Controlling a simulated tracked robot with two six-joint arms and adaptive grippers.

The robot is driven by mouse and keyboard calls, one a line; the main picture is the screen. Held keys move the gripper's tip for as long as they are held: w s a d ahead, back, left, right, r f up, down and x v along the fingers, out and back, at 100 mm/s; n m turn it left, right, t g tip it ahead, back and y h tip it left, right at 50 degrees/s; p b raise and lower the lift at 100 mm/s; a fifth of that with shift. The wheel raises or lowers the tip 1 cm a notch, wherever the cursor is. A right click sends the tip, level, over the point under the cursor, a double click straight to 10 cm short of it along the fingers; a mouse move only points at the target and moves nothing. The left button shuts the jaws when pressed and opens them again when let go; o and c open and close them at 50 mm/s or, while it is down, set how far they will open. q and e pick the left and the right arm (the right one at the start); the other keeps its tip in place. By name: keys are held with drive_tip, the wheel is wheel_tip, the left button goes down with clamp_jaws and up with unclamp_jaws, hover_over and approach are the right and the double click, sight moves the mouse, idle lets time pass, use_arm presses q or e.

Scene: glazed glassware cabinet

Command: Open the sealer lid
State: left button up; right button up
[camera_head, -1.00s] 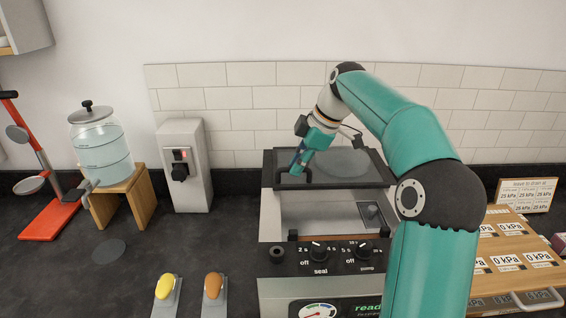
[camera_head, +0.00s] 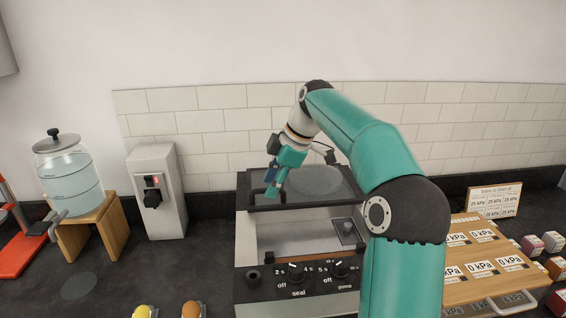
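The sealer (camera_head: 247,245) is a grey and black machine with dials marked seal and pump on its front panel. Its dark-framed clear lid (camera_head: 335,203) stands raised, and the metal chamber (camera_head: 280,237) shows below the lid's front edge. My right gripper (camera_head: 271,190) is at the left part of the lid, by a dark handle (camera_head: 258,191). Its fingers are small and partly hidden, so I cannot tell whether they are open or shut on the handle. My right arm covers the sealer's right side. My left gripper is not in view.
A glass water dispenser (camera_head: 70,182) on a wooden stand and a grey box (camera_head: 160,200) with a black switch are at left. A wooden board (camera_head: 480,250) with kPa labels and several small jars (camera_head: 552,242) are at right. A tiled wall is behind.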

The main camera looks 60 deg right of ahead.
drive_tip(key=v, duration=1.1)
idle(0.4)
